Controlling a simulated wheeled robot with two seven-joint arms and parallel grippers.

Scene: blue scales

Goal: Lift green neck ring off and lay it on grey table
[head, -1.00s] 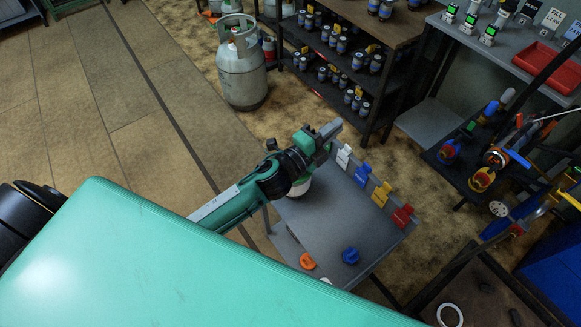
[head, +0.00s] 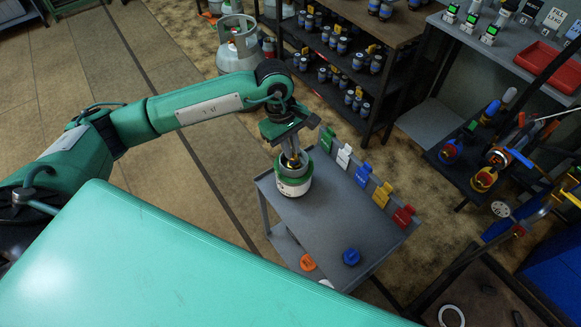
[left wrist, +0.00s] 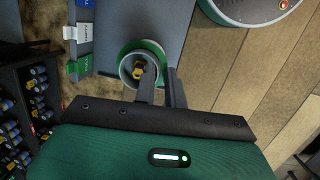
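A small white cylinder (head: 294,188) stands upright at the far left end of the grey table (head: 335,215). The green neck ring (head: 307,173) sits around its top, and in the left wrist view the ring (left wrist: 152,45) circles a yellow-and-black valve (left wrist: 137,71). My left gripper (head: 291,160) points down over the cylinder top. Its two fingers (left wrist: 161,80) are apart, with a gap showing between them and nothing clearly held. I cannot tell whether a finger touches the ring. My right gripper is not in view.
Green (head: 327,138), white (head: 344,155), blue (head: 363,174), yellow (head: 382,194) and red (head: 403,216) tags line the table's back edge. An orange knob (head: 307,262) and a blue knob (head: 351,257) lie near the front. The table's middle is clear.

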